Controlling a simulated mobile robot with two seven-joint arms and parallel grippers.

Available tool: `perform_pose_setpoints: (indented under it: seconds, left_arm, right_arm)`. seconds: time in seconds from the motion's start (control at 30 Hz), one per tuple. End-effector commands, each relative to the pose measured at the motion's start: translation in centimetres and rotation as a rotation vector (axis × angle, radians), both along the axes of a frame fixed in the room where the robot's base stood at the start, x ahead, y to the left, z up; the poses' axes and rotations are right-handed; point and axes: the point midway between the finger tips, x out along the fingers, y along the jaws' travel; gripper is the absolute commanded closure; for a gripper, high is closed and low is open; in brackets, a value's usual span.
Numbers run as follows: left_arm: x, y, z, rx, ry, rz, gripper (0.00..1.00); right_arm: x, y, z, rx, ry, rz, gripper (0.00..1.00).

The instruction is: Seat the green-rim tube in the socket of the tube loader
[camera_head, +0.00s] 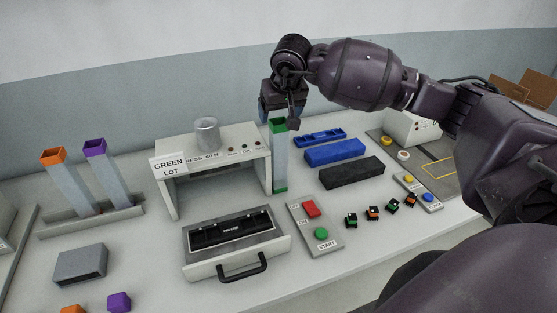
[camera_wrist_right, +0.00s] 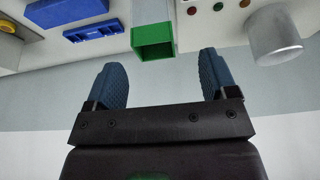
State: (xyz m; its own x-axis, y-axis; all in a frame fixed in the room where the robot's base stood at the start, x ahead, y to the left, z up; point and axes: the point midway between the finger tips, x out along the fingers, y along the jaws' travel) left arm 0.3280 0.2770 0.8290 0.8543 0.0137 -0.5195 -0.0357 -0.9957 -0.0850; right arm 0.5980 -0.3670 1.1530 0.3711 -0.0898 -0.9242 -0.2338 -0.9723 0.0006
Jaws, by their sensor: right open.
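The green-rim tube (camera_head: 280,160) stands upright at the right side of the tube loader (camera_head: 221,152), a white bench unit with a "GREEN LOT" label. The tube has a green rim at the top and a green band at its foot. My right gripper (camera_head: 283,112) is just above and behind the tube's top in the head view. In the right wrist view my right gripper (camera_wrist_right: 166,82) is open and empty, with the tube's green rim (camera_wrist_right: 153,44) just beyond and between the fingertips. I cannot make out the socket itself. My left gripper is not in view.
An orange-rim tube (camera_head: 68,182) and a purple-rim tube (camera_head: 107,175) lean in a grey rack at the left. Blue blocks (camera_head: 334,151) and a black block (camera_head: 351,172) lie right of the loader. A button panel (camera_head: 316,228) and small connectors (camera_head: 372,212) are in front.

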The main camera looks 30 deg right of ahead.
Motion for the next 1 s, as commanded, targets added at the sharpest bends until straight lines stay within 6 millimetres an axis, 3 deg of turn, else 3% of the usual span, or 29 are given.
perform_pose_setpoints:
  seconds: [0.17,0.5,0.83,1.0]
  left_arm:
    - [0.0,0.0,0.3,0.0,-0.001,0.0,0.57]
    - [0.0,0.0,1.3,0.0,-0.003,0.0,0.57]
    - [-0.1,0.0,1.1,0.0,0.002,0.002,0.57]
    - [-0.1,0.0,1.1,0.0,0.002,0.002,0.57]
  right_arm:
    - [0.4,-0.2,-0.9,0.001,0.001,-0.002,0.21]
    - [2.1,-1.1,-4.5,0.002,0.002,-0.003,0.21]
    - [2.3,-1.2,-5.1,0.0,0.0,0.0,0.21]
    - [2.3,-1.2,-5.0,0.0,0.0,0.0,0.47]
